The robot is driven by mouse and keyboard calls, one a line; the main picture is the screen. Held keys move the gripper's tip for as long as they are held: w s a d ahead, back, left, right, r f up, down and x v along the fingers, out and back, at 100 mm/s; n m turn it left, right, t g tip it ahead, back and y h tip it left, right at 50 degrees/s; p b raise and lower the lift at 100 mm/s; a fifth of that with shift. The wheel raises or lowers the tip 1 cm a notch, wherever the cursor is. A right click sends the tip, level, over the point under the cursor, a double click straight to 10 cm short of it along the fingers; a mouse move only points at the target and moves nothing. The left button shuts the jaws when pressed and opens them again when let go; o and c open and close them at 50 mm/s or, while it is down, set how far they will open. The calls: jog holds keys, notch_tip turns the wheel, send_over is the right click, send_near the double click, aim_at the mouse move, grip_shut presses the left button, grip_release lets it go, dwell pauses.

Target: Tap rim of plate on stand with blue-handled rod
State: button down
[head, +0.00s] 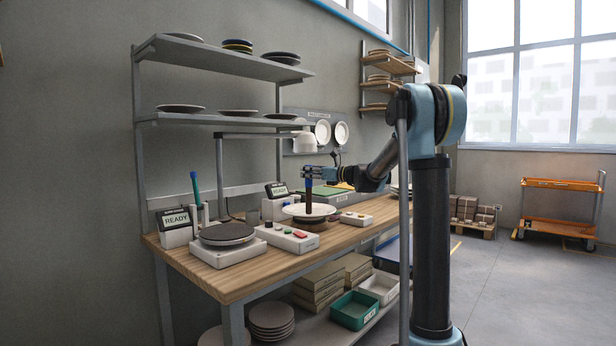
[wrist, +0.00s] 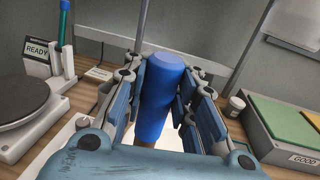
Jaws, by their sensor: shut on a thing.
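My gripper (head: 309,174) is shut on the blue-handled rod (head: 308,198), which hangs upright with its dark brown lower part pointing down. In the wrist view the blue handle (wrist: 163,97) stands between the two fingers. The white plate (head: 324,211) lies on a dark round stand (head: 310,225) on the workbench. In the head view the rod overlaps the plate; I cannot tell whether its lower end touches the rim. In the wrist view only a pale part of the plate shows under the gripper, mostly hidden.
A white unit with a dark round top (head: 227,234) stands on the bench (head: 205,275), left of the plate. Control boxes with buttons (head: 290,238) (head: 357,219) stand nearby. A teal-handled tool (head: 195,188) stands upright behind. A lamp (head: 304,142) hangs above, near my gripper.

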jog(key=shift+f, duration=0.3)
dwell(1.3)
jog(key=shift+r, duration=3.5)
